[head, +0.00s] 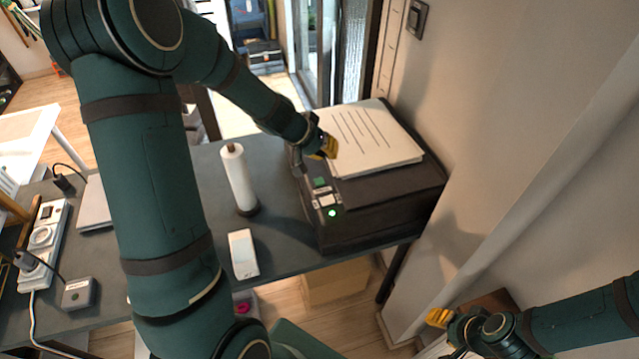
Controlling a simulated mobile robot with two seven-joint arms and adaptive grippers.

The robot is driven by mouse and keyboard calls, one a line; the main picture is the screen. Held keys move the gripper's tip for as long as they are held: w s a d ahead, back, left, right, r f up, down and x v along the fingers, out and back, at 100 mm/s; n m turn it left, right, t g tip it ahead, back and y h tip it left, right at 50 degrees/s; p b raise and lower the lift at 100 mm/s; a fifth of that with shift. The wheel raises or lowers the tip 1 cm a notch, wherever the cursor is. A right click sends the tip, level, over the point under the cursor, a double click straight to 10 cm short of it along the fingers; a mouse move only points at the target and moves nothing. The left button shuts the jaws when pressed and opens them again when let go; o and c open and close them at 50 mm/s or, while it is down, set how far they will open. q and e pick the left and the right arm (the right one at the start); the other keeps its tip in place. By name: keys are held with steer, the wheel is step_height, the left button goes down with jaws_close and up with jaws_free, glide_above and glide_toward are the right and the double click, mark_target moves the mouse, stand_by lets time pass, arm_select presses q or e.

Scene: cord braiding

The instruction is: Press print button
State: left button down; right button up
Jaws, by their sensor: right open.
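A black printer (370,222) stands on the dark desk by the wall, with a stack of lined paper (366,138) on top. Its left edge carries a small control panel with a green button (319,182), a pale button (327,200) and a glowing green light (332,213). My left gripper (318,157) is above the printer's left edge, just behind the panel and beside the paper. Its finger gap is unclear, and I cannot tell whether it touches the printer. My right gripper (443,332) is open, low at the right, away from the printer.
A paper roll on a stand (239,178) and a white phone-like device (243,253) are on the desk (290,255) left of the printer. A power strip (43,240) with cables lies at the far left. The wall (500,130) is close on the right. A cardboard box (335,284) sits below.

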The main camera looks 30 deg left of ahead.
mark_target(325, 183)
arm_select(q)
step_height(325, 183, down, 7)
steer(key=b, duration=0.5)
steer(key=shift+r, duration=0.2)
steer(key=shift+f+b, duration=0.2)
steer(key=shift+b, duration=0.2)
stand_by(0.7)
steer(key=shift+f+b, duration=0.35)
steer(key=shift+b, duration=0.3)
